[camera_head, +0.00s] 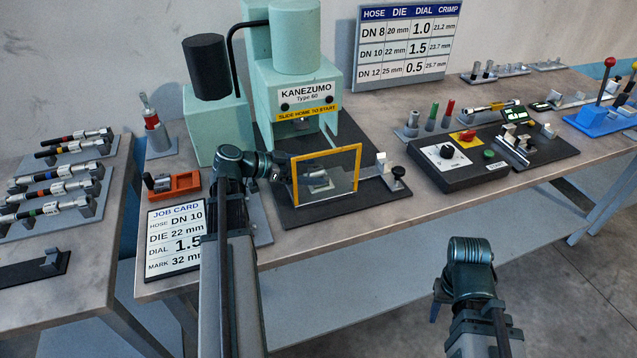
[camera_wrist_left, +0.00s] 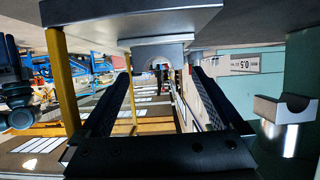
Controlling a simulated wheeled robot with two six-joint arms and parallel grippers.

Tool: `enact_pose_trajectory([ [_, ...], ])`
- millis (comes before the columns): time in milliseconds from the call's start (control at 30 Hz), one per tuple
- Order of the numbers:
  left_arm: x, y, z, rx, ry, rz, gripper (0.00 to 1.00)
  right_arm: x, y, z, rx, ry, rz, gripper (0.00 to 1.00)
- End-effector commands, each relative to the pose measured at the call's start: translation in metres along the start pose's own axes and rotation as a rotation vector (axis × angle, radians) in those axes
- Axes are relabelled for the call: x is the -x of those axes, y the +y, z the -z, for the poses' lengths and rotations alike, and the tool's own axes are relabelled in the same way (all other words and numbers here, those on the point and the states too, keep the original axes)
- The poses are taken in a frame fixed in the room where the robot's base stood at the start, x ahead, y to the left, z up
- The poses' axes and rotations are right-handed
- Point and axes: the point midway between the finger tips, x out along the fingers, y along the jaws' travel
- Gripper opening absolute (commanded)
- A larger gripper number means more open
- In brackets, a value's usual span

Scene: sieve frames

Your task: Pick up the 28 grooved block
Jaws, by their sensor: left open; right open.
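No number 28 is legible on any block. In the left wrist view a silver block with a half-round groove (camera_wrist_left: 285,108) sits to the right, outside my fingers. Another grey piece with a rounded opening (camera_wrist_left: 160,50) lies ahead between the fingers, under a flat grey plate. My left gripper (camera_wrist_left: 160,90) is open and nothing shows held in it. In the head view it reaches behind the yellow-framed clear guard (camera_head: 326,149) of the press. Small silver blocks (camera_head: 513,137) stand on a black board to the right.
The green press (camera_head: 293,75) stands on a black base behind the guard. A job card (camera_head: 174,240) and an orange tray (camera_head: 172,186) lie left of my left arm. A black control box (camera_head: 452,160) is to the right. Hoses (camera_head: 58,189) lie on the left table.

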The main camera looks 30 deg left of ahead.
Motion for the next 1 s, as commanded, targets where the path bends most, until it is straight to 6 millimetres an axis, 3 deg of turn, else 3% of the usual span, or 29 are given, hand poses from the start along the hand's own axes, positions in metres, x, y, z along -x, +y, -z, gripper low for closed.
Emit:
enact_pose_trajectory([
  [100, -0.011, 0.000, -0.001, -0.001, 0.000, -0.001, 1.00, -0.005, -0.001, 0.000, 0.000, 0.000, 0.000, 0.50],
  [433, -0.019, 0.000, -0.001, -0.001, 0.000, -0.001, 1.00, -0.009, -0.001, 0.001, 0.000, 0.000, 0.000, 0.50],
  [800, -0.065, 0.000, -0.005, -0.001, 0.000, -0.001, 1.00, -0.029, -0.003, 0.002, 0.000, 0.000, 0.000, 0.50],
  [1000, -0.065, 0.000, -0.003, 0.000, 0.000, 0.001, 1.00, -0.028, -0.003, 0.002, 0.000, 0.000, 0.000, 0.50],
])
